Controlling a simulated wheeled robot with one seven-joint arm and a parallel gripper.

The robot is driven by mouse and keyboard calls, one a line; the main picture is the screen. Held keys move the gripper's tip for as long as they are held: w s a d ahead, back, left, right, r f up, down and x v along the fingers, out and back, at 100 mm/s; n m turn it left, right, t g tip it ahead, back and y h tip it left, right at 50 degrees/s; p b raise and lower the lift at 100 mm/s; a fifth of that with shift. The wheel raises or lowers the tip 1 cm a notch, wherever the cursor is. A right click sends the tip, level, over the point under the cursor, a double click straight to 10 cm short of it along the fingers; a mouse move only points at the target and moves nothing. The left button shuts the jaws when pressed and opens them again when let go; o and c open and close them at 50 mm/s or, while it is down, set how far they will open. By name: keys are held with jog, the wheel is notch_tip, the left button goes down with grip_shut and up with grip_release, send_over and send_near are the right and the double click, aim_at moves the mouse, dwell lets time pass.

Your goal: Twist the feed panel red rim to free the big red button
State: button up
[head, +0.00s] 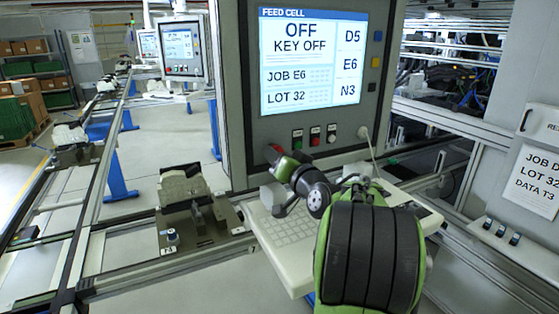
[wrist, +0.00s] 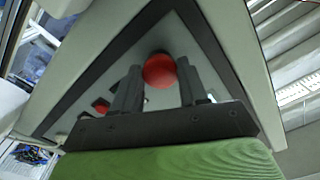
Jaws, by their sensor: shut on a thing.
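The feed panel (head: 345,122) is a grey cabinet with a lit screen (head: 312,60) reading "FEED CELL", "OFF" and "KEY OFF". The big red button (wrist: 159,70) sits low on the panel face, and its round red head shows between my fingers in the wrist view. In the head view only a little red (head: 274,150) shows beside my fingers. My gripper (head: 281,161) is at the panel's lower left, shut on the red button's rim. Its two dark fingers, one on each side of the button, also show in the wrist view (wrist: 158,83). The rim's turn angle cannot be told.
Small green (head: 297,138), red (head: 315,136) and white (head: 332,133) buttons sit right of my gripper. A keyboard shelf (head: 285,232) juts out below. A cable (head: 372,150) hangs at the right. A conveyor with fixtures (head: 190,215) runs along the left.

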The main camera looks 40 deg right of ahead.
jog(key=shift+m, duration=1.6)
jog(key=o, duration=1.1)
jog(key=b+v, duration=0.4)
jog(key=v, duration=1.1)
jog(key=shift+s+a+r+b, duration=0.1)
jog(key=shift+s+a+b, duration=0.1)
jog(key=shift+s+b, duration=0.15)
